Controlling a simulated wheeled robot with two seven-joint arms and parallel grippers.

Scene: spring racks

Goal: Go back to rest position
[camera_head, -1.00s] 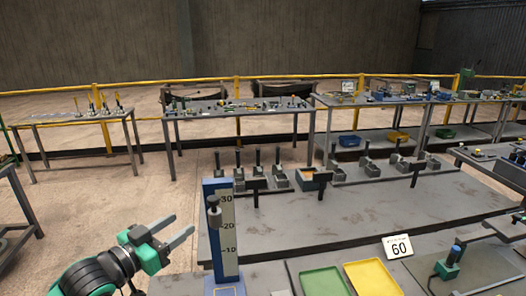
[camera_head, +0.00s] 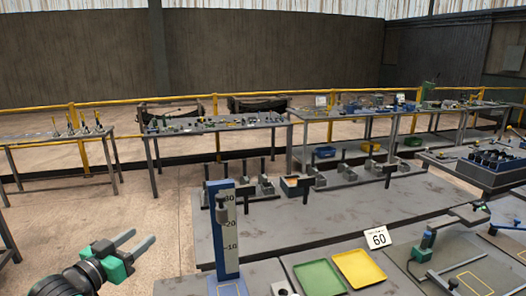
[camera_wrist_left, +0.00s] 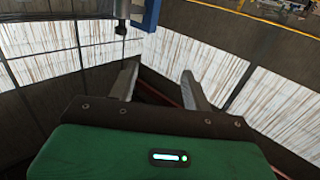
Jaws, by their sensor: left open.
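My left gripper (camera_head: 132,241) is at the lower left of the head view, its two grey fingers apart with nothing between them. It is left of the blue gauge post (camera_head: 226,228) and apart from it. In the left wrist view the fingers (camera_wrist_left: 160,82) are also spread and empty, with the wall and roof panels behind them. A blue part with a dark cylinder (camera_wrist_left: 124,12) shows at the top of that view. My right gripper is in neither view.
A grey bench (camera_head: 330,222) carries several dark-handled blocks along its back. A green tray (camera_head: 319,276), a yellow tray (camera_head: 359,268) and a "60" sign (camera_head: 377,238) are at the front. Other tables stand behind, before a yellow rail (camera_head: 180,98).

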